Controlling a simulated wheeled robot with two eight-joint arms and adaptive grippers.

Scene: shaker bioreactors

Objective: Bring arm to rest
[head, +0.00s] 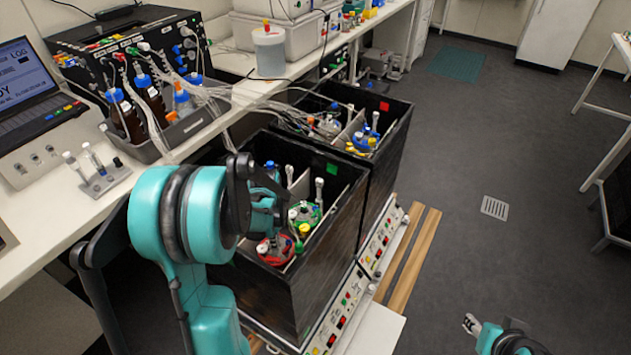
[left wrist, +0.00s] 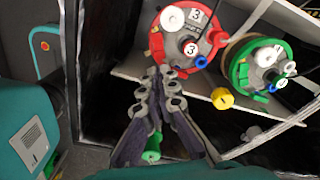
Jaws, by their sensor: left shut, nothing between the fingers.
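My left arm reaches over the near black shaker box (head: 325,285) in the head view, and its own links hide most of the gripper there. In the left wrist view my left gripper (left wrist: 163,76) is shut and empty. Its fingertips are close below the red-rimmed vessel lid (left wrist: 188,38) marked 3; I cannot tell whether they touch. A green-rimmed vessel lid (left wrist: 240,72) is to the right. Both lids show in the head view, red (head: 272,250) and green (head: 305,216). My right gripper (head: 472,325) shows only partly at the bottom right of the head view.
A second black box (head: 390,140) with vessels adjoins behind. Box walls and a light divider (left wrist: 205,82) enclose the left gripper. The bench (head: 50,215) on the left carries a laptop (head: 30,85), bottles and many tubes. The floor (head: 460,150) on the right is largely clear.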

